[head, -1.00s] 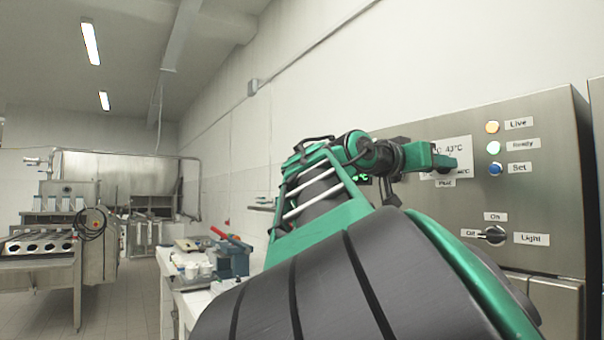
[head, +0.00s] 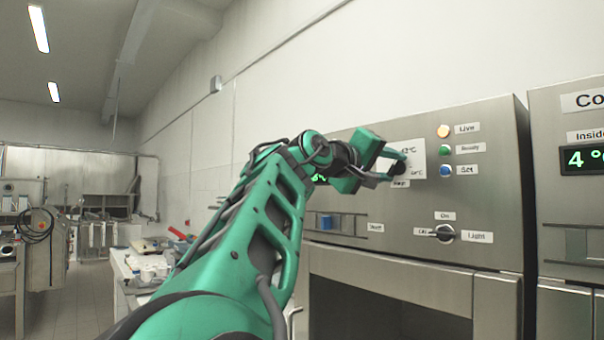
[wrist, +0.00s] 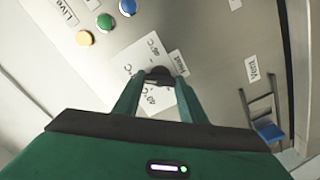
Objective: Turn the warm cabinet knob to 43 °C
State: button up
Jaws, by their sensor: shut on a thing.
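The warm cabinet knob (wrist: 158,73) is small and dark and sits on a white label plate (wrist: 140,58) with temperature marks around it. In the wrist view my gripper (wrist: 158,80) is shut on the knob, one finger on each side. In the head view my gripper (head: 397,165) reaches the plate (head: 418,160) from the left and covers part of it. A mark reading about 43 °C shows above the gripper. Which mark the knob points to cannot be told. The cabinet's green display (head: 320,179) is mostly hidden behind my arm.
Right of the plate are a yellow lamp (head: 444,131), a green lamp (head: 445,150) and a blue button (head: 446,171). Below are a light switch (head: 442,233) and a vent slider with a blue handle (head: 325,222). A second cabinet (head: 560,230) stands at the right.

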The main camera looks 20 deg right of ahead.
jog(key=shift+w+a+n, duration=0.3)
jog(key=shift+n, duration=0.5)
jog(key=o, duration=1)
jog(key=shift+w+a, duration=0.1)
jog(key=shift+c, duration=0.2)
jog(key=shift+o, duration=0.5)
jog(key=v, duration=1)
jog(key=shift+a, duration=0.2)
